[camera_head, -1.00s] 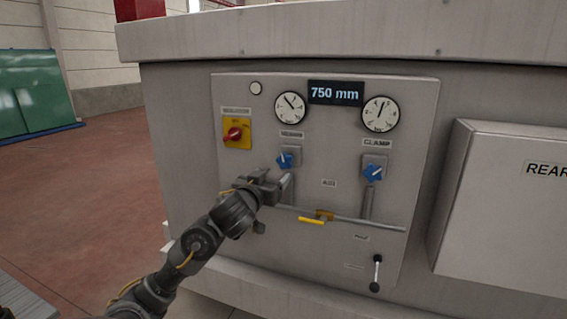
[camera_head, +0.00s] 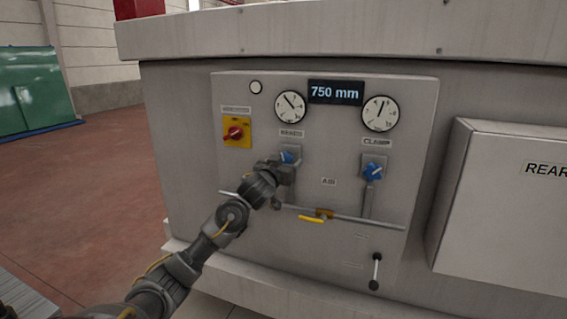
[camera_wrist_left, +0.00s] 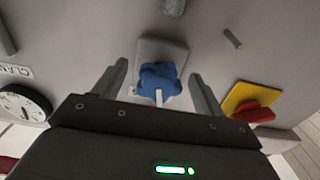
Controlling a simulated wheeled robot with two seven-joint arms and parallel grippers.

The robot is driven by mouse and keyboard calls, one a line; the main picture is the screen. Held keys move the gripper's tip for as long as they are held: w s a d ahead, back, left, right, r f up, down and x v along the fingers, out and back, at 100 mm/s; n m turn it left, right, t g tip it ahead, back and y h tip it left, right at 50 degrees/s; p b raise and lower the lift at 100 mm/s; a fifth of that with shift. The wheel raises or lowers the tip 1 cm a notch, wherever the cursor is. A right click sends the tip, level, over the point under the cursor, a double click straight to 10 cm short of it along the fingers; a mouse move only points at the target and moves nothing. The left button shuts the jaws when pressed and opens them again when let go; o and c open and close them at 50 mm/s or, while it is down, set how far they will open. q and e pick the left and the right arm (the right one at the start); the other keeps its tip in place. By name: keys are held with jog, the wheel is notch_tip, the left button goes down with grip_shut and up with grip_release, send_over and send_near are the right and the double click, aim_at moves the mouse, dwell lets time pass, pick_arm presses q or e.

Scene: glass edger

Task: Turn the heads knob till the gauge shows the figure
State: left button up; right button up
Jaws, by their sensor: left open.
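The blue heads knob (camera_head: 288,157) sits on a grey block on the panel, under its label, with the heads gauge (camera_head: 290,106) above. The gauge has a white face and a dark needle pointing to the upper left; its figures are too small to read. My left gripper (camera_head: 285,168) is just below the knob and partly covers it. In the left wrist view the knob (camera_wrist_left: 160,84) shows between the two open fingers, apart from both, with a white mark on it. My right gripper is not in view.
The blue clamp knob (camera_head: 374,171) and clamp gauge (camera_head: 380,113) are to the right. A red switch on a yellow plate (camera_head: 237,131) is to the left. A display (camera_head: 335,92) reads 750 mm. A pipe with a yellow-handled valve (camera_head: 312,219) runs below.

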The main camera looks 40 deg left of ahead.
pick_arm(q)
jog(key=c, duration=1)
jog(key=n+p, duration=0.4)
jog(key=p, duration=0.1)
jog(key=shift+d+r, duration=0.15)
jog(key=shift+r, duration=0.1)
jog(key=n+p, duration=0.2)
jog(key=n, duration=0.1)
jog(key=shift+p, duration=0.35)
jog(key=shift+f+n+p, duration=0.1)
jog(key=shift+n+p, duration=0.5)
jog(key=shift+n, duration=0.3)
jog(key=o, duration=1)
